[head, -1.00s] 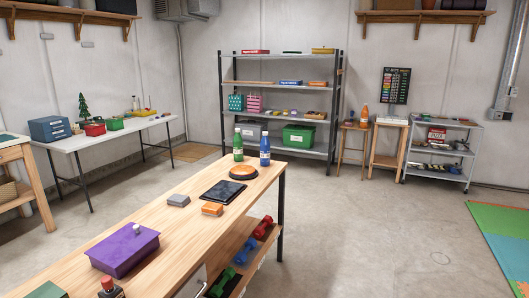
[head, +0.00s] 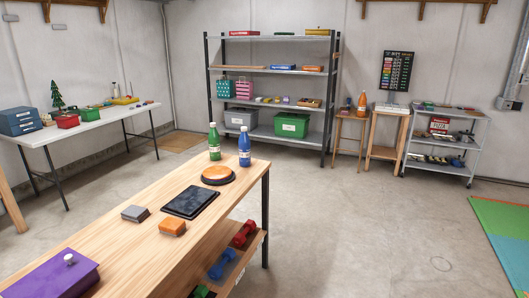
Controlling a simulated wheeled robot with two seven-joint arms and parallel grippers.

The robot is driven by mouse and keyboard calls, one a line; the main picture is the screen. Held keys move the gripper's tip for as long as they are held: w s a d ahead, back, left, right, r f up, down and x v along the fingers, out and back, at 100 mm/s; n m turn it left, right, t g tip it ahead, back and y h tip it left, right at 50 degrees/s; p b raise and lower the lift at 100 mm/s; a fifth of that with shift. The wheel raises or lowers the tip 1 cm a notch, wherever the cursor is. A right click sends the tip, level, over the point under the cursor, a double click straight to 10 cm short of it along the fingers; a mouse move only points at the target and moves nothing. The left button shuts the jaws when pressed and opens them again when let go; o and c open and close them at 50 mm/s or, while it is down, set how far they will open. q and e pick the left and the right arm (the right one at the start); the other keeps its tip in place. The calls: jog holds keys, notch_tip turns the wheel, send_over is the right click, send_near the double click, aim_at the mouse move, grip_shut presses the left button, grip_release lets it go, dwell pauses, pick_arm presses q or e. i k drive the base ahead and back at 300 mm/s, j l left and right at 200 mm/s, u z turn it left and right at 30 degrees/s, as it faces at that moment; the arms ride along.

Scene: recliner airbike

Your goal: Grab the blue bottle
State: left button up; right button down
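The blue bottle (head: 245,147) has a white cap and a pale label. It stands upright near the far right corner of the wooden table (head: 118,238). A green bottle (head: 214,142) stands upright just to its left, apart from it. A round orange-topped disc (head: 218,175) lies in front of both bottles. Neither of my grippers is in view.
On the same table are a black tablet (head: 190,203), a grey block (head: 135,214), an orange block (head: 172,228) and a purple box (head: 50,277). Dumbbells (head: 222,265) lie on its lower shelf. The floor (head: 365,215) to the right is clear.

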aim_at(244, 140)
jog(key=i+l+z, duration=0.35)
jog(key=i, duration=0.6)
jog(key=i+l+z, duration=0.1)
jog(key=i+z, duration=0.25)
jog(key=i, duration=0.6)
